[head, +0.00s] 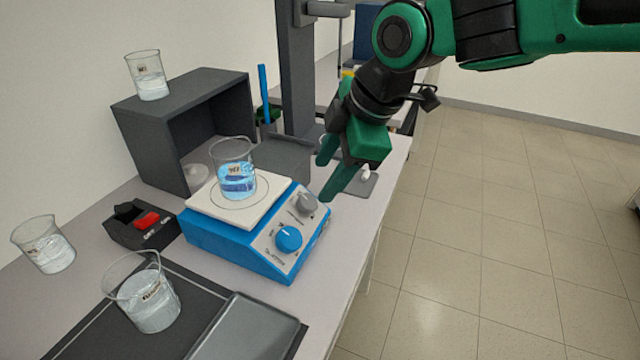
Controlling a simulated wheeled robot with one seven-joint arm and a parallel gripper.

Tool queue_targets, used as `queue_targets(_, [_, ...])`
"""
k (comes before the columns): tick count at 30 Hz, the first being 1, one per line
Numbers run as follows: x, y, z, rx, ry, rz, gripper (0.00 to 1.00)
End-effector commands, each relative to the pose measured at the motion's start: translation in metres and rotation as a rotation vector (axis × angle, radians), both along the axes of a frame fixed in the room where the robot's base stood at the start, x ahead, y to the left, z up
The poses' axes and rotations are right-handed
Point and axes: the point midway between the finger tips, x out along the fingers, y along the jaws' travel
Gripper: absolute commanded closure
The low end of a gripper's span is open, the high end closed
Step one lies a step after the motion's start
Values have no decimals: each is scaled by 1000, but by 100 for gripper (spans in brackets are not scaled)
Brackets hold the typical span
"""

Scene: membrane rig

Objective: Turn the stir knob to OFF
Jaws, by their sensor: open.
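The blue and white stirrer (240,243) stands on the bench, its sloped panel facing right and front. The panel carries a blue knob (288,238) and a grey knob (307,202) farther back. The panel lettering is too small to read, so I cannot tell which is the stir knob or where either points. A beaker of blue liquid (236,178) stands on the white top plate. My gripper (328,173) is open and empty, its green fingers just behind and above the grey knob, apparently apart from it.
A dark open-fronted box (185,115) with a beaker (148,78) on top stands behind the stirrer. A black box with a red switch (147,220) is at left. Two beakers (44,245) (148,298) and a grey tray (248,328) lie nearer. Open floor is right of the bench edge.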

Motion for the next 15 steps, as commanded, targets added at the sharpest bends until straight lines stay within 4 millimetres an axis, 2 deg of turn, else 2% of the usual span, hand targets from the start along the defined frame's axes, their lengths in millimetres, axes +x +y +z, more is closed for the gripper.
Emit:
queue_targets(3, [-3, -5, 14, 2, -1, -1, 51])
queue_targets(6, [-5, -8, 20, 2, 0, -2, 51])
queue_targets(15, [-6, -9, 23, 0, 0, -1, 51])
